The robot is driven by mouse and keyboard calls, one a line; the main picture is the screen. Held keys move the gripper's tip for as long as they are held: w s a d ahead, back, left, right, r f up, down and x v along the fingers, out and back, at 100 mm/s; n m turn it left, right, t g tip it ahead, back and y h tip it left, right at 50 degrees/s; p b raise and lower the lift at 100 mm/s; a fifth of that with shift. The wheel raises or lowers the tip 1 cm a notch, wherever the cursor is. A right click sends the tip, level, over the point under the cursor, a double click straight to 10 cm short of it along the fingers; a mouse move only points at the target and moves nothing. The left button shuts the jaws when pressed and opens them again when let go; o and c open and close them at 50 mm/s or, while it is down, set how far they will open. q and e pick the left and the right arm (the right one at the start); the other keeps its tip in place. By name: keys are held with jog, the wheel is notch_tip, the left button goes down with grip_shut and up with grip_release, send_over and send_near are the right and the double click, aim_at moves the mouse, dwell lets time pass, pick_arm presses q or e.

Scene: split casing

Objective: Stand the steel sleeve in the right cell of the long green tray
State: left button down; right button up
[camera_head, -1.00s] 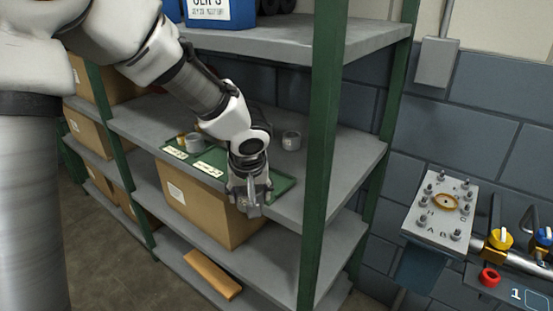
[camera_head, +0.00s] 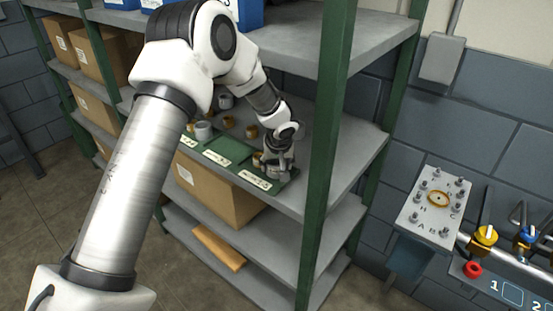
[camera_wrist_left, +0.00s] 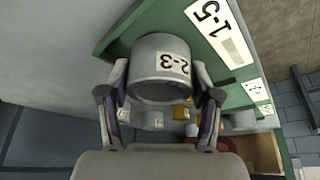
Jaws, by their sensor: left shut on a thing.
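The long green tray (camera_head: 231,145) lies along the shelf's front edge, with white labels on its front. My left gripper (camera_head: 276,170) is over its right end. In the left wrist view the gripper (camera_wrist_left: 160,100) is shut on a grey steel sleeve (camera_wrist_left: 150,50) marked 2-3, one finger on each side. The sleeve is over the tray's green floor (camera_wrist_left: 125,42) beside a label reading 1-5 (camera_wrist_left: 215,30). I cannot tell whether its far end touches the floor. In the head view the gripper mostly hides the sleeve. My right gripper is not in view.
A grey sleeve (camera_head: 203,131) stands in the tray's left part; its middle looks empty. Behind the tray stand a grey sleeve (camera_head: 226,101) and brass pieces (camera_head: 252,131).

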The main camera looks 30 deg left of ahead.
pick_arm(q)
jog(key=shift+w+f, duration=0.15)
jog(key=shift+f+b, duration=0.15)
jog(key=shift+b, duration=0.2)
jog(key=shift+c, duration=1.1)
grip_release()
jog(key=shift+d, duration=0.1)
jog(key=shift+r+p, duration=0.35)
jog(key=shift+p, duration=0.1)
jog(key=b+v, duration=0.2)
jog(key=shift+s+d+r+b, duration=0.1)
jog(key=shift+s+b, duration=0.1)
jog(key=shift+b, duration=0.15)
jog(key=s+d+b, duration=0.4)
jog(key=s+d, duration=0.3)
jog(key=s, duration=0.2)
jog(key=shift+s+d+r, duration=0.2)
jog(key=shift+d, duration=0.2)
